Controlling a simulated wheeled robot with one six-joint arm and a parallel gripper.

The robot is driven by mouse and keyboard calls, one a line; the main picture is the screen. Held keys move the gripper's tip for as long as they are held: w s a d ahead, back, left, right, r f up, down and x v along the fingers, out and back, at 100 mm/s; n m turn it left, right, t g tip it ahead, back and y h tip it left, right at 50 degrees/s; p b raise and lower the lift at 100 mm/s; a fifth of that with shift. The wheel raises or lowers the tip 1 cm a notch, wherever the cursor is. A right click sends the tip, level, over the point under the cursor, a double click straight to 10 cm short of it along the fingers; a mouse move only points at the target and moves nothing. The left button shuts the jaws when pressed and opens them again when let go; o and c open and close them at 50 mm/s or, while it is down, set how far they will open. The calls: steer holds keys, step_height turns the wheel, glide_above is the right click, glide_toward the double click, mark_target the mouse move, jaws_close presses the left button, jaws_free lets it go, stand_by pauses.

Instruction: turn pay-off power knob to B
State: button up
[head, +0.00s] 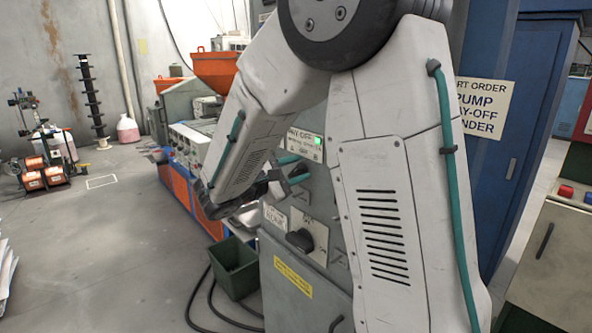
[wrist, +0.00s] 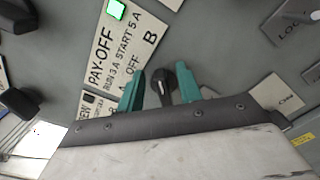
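The pay-off power knob (wrist: 163,86) is black with a light pointer mark. In the wrist view it stands between the two teal fingers of my gripper (wrist: 160,84). The fingers straddle it, with a narrow gap on the left; contact on the right is hard to tell. The pay-off label plate (wrist: 112,52) shows OFF and B beside the knob. The mark's exact setting is too small to read. In the head view my gripper (head: 294,171) is at the grey panel, below the pay-off sign (head: 303,147), and the knob cannot be made out there.
A lit green lamp (head: 317,141) sits on the sign. Another large black knob (head: 300,240) is lower on the panel. In the wrist view, dark knobs (wrist: 18,103) lie at the left and a dark part (wrist: 301,10) at the upper right. A green bin (head: 234,268) stands on the floor.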

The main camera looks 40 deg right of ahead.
steer(key=a, duration=0.7)
steer(key=shift+s+a, duration=0.15)
steer(key=shift+a, duration=0.25)
